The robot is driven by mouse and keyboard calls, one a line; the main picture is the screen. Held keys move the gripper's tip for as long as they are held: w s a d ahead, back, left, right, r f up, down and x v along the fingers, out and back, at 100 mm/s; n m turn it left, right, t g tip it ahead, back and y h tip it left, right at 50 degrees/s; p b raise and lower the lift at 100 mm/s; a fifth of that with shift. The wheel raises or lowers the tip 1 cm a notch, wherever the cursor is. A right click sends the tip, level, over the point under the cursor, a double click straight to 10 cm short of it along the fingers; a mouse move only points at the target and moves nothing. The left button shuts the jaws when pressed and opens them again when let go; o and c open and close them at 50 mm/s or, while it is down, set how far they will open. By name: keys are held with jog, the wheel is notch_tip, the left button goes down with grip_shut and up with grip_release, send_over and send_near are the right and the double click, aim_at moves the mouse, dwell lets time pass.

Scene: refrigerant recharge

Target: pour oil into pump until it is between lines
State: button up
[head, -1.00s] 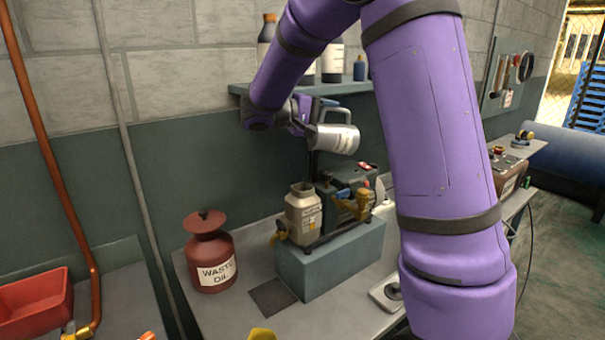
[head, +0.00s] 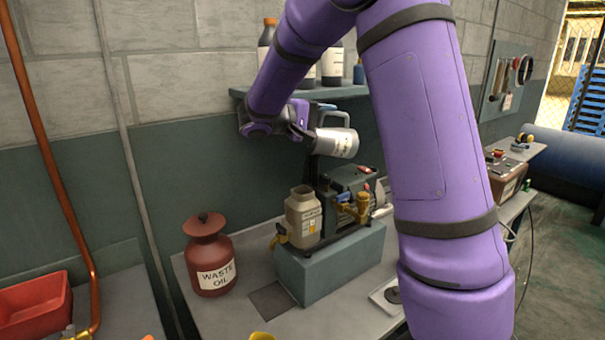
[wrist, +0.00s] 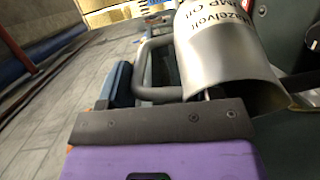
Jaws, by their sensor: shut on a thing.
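A metal oil jug (head: 338,142) with a printed label hangs in the air above the bench, tilted well over on its side. My gripper (head: 306,132) is shut on it and holds it above and behind the pump. The jug also fills the upper right of the wrist view (wrist: 225,50), where its handle and "Pump Oil" label show. The pump (head: 305,215) has a beige body with an open neck at its top left and a motor behind, on a grey-green block. No oil stream is visible. The oil level and its lines are too small to read.
A red waste oil can (head: 210,262) stands left of the pump. A shelf (head: 300,92) with bottles is on the wall behind the jug. A red bin (head: 35,305) is at far left.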

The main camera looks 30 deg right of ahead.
aim_at(338, 114)
jog(key=shift+s+d+r+t+y, duration=0.2)
jog(key=shift+d+r+y, duration=0.1)
jog(key=shift+d+y, duration=0.25)
jog(key=shift+s+d+r+t+y, duration=0.1)
jog(key=shift+s+d+r+y, duration=0.15)
jog(key=shift+d+y, duration=0.25)
jog(key=shift+w+a+f, duration=0.1)
jog(key=shift+w+a, duration=0.1)
jog(key=shift+w, duration=0.05)
jog(key=shift+d, duration=0.1)
jog(key=shift+s+d+y, duration=0.1)
jog(key=shift+y, duration=0.25)
jog(key=shift+s+d+r+t+y+p, duration=0.15)
jog(key=shift+d+r+y+p, duration=0.15)
jog(key=shift+y, duration=0.2)
jog(key=shift+d+r+t+y+p, duration=0.1)
jog(key=shift+d+t+y+p, duration=0.05)
jog(key=shift+y+p, duration=0.3)
jog(key=shift+r+y, duration=0.2)
jog(key=shift+y, duration=0.05)
jog(key=shift+d, duration=0.1)
